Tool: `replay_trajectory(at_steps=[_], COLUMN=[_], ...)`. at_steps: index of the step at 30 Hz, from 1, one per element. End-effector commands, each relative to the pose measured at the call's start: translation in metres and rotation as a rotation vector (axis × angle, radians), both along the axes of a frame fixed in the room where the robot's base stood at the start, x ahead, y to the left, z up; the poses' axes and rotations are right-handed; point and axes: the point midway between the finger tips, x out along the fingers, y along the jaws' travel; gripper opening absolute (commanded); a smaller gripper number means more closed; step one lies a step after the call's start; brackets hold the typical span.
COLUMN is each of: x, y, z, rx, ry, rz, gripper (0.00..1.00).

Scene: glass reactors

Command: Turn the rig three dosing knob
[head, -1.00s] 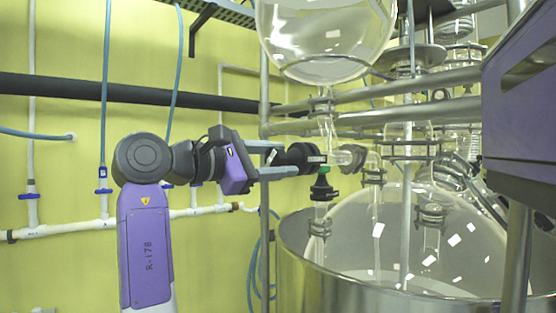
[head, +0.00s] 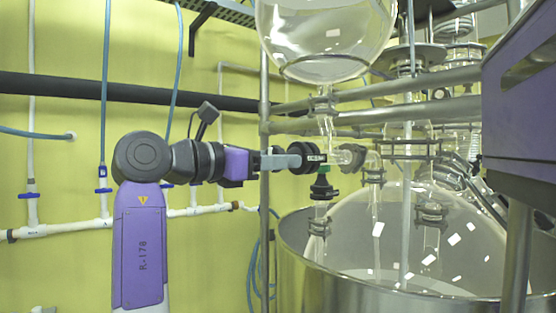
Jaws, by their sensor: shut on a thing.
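The dosing knob (head: 308,158) is a black ribbed round knob on the glass valve below the round glass flask. My gripper (head: 290,160) reaches it from the left, with its grey fingers level and shut on the knob. The fingers now overlap in this view, so the far one is mostly hidden. A second black knob (head: 322,188) with a green collar hangs just below, apart from my fingers. I cannot read a rig number.
The round glass flask (head: 326,40) hangs above the valve. A steel vessel (head: 330,285) with a glass dome stands below right. Steel rails (head: 400,112) run behind the glass, and a vertical post (head: 264,215) stands by my gripper. Open space lies left, before the yellow wall.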

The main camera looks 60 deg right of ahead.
Motion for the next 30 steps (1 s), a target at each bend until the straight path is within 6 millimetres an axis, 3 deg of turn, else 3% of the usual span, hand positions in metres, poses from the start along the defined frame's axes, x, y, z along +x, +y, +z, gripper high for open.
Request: replay_trajectory(at_steps=[16, 17, 19, 20, 30], x=[0.0004, 0.0004, 0.0003, 0.0003, 0.001], y=[0.0002, 0.0002, 0.0002, 0.0002, 0.0018], z=[-0.0021, -0.0022, -0.0021, -0.0019, -0.0011], rx=[0.015, 0.015, 0.015, 0.015, 0.012], ry=[0.024, 0.024, 0.023, 0.023, 0.023], rz=[-0.001, -0.001, -0.001, -0.001, 0.0], gripper=[0.04, 0.49, 0.63, 0.67, 0.67])
